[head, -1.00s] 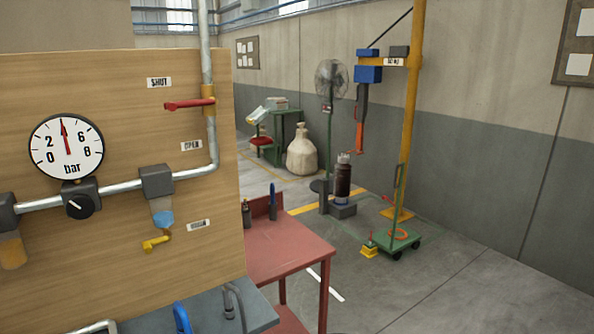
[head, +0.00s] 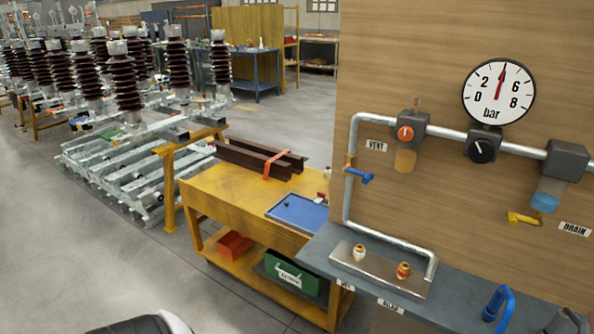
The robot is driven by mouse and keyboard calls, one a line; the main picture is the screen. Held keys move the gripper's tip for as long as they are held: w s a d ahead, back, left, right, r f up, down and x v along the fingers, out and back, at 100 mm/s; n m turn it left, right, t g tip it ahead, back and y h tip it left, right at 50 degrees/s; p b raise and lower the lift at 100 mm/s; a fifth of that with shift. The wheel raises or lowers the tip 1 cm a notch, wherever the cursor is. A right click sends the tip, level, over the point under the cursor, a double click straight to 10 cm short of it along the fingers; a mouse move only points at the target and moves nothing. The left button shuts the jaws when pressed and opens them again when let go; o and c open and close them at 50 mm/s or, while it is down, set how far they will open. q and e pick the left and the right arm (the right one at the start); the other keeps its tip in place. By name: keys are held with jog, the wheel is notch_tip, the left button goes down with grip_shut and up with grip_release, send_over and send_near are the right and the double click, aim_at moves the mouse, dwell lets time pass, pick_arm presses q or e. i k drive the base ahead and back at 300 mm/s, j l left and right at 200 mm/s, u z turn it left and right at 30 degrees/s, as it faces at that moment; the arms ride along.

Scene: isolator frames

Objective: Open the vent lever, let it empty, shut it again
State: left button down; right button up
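The blue vent lever (head: 360,176) sits on the vertical pipe at the left of the wooden panel, below the VENT label (head: 376,147). Its handle points right, across the pipe. The round gauge (head: 498,92) is marked in bar, and its needle points nearly straight up, between 2 and 6. A yellow drain lever (head: 524,219) hangs beside the DRAIN label at the right. Neither gripper shows. A black and white part of mine shows at the bottom left edge.
A grey bench (head: 335,243) below the panel carries a plate with two fittings (head: 381,262) and a blue loop handle (head: 499,306). A yellow cart (head: 222,190) with steel beams and a blue tray stands left of it. Open floor (head: 100,275) lies at lower left.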

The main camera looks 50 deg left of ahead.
aim_at(366, 176)
jog(key=u, duration=1.25)
